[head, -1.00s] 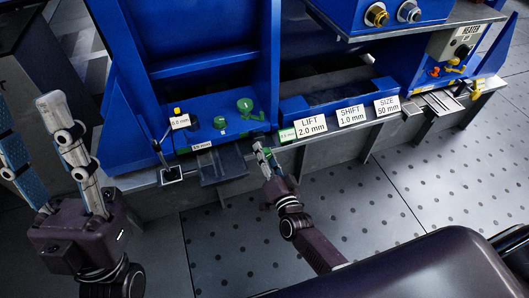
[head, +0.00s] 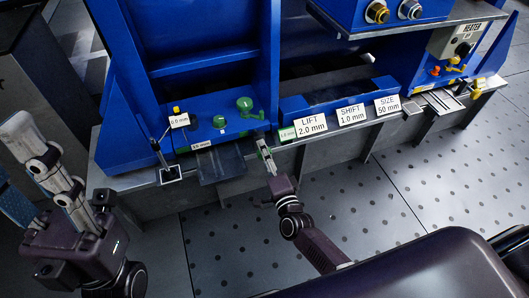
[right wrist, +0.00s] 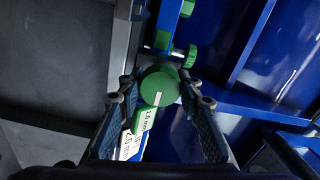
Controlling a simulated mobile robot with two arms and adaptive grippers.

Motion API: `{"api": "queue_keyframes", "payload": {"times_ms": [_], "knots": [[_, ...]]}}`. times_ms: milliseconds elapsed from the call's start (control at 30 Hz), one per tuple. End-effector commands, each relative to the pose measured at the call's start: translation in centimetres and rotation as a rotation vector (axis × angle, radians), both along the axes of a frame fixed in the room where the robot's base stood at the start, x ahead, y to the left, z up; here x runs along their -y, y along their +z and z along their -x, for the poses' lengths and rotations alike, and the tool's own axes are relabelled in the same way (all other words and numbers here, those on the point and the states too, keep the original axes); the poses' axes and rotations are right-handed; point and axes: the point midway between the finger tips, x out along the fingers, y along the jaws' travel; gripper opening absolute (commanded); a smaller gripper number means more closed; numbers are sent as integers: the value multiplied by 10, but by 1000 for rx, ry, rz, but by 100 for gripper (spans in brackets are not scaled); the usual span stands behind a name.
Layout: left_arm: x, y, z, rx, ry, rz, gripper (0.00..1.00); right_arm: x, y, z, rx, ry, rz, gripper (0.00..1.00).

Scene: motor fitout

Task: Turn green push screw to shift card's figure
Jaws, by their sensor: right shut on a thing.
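The green push screw (right wrist: 158,88) shows as a round green knob with a pale mark in the right wrist view. My right gripper (right wrist: 160,90) is shut on it, one finger on each side. In the head view the right gripper (head: 262,147) is at the bench's front edge, hiding most of the screw. The SHIFT card (head: 351,115) reads 1.0 mm and stands right of the LIFT card (head: 312,124), which reads 2.0 mm. A small green tag (head: 287,133) is beside the right gripper. My left gripper (head: 10,160) is open and empty at the left.
The SIZE card (head: 387,104) reads 50 mm. A dark plate (head: 221,163) sticks out left of the right gripper. The perforated floor (head: 350,205) in front is clear.

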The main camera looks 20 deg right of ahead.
Motion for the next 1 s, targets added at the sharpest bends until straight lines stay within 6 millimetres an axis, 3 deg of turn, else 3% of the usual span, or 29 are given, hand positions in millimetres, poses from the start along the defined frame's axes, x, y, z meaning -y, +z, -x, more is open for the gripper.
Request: {"api": "queue_keyframes", "payload": {"times_ms": [300,333,500,833,1000], "knots": [[0,0,-1,-2,1,-1,40,0,-1,1,-3,0,0,9],[0,0,-1,-2,1,-1,40,0,-1,1,-3,0,0,34],[0,0,-1,-3,2,-1,40,0,-1,1,-2,0,1,51],[-2,1,0,-3,6,2,40,0,-1,4,-1,0,1,51],[-1,0,-1,-4,4,1,40,1,-2,28,-4,0,1,51]]}}
